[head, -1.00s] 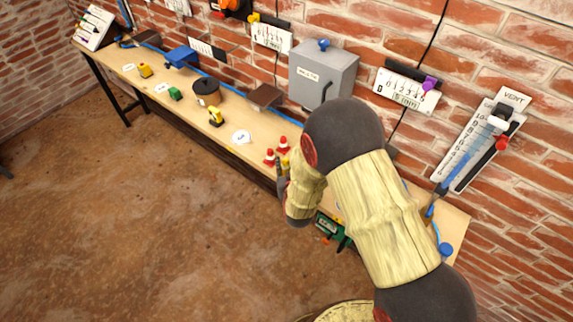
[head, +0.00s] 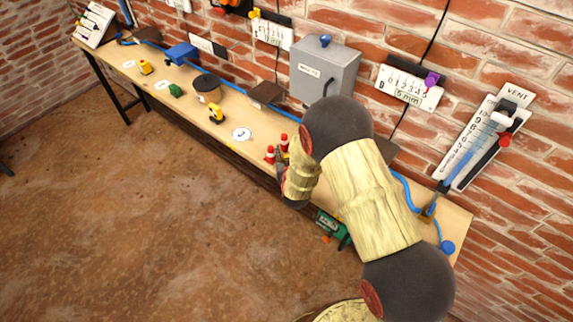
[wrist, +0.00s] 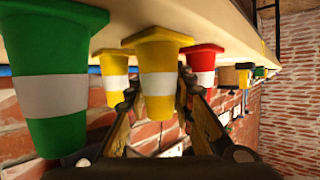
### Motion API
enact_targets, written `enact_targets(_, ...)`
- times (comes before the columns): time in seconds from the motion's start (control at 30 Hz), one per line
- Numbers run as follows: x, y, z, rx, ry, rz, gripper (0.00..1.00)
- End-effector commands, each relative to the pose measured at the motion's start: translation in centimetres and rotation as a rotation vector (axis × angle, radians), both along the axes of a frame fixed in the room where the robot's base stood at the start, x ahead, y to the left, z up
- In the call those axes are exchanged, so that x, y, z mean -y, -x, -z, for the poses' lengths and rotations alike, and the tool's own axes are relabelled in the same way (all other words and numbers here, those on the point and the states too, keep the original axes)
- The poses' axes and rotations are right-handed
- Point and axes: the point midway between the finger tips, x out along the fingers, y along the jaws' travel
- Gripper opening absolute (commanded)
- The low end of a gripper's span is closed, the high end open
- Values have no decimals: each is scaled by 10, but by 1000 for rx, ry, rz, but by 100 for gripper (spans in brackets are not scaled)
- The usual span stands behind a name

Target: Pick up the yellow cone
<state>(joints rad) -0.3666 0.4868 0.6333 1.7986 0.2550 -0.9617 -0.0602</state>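In the wrist view, which looks upside down, a yellow cone (wrist: 157,65) with a white band stands between the two fingers of my gripper (wrist: 158,88). The fingers are apart, one on each side of it; I cannot tell whether they touch it. A second yellow cone (wrist: 113,72) stands behind, to the left, partly covered by the left finger. A green cone (wrist: 55,85) is large at the left, and a red cone (wrist: 202,62) is at the right. In the head view my arm hides the yellow cones and most of my gripper.
In the head view red cones (head: 270,153) stand on the long wooden bench (head: 255,160) beside my gripper. A yellow tape-like tool (head: 216,114) and a white label disc (head: 241,134) lie farther left. A grey box (head: 325,75) hangs on the brick wall behind. The floor in front is clear.

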Motion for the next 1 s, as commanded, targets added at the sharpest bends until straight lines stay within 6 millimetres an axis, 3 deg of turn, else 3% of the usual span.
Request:
enact_targets(0.37,0,0,0,-1,0,0,0)
enact_targets(1.0,0,0,-6,0,0,0,0)
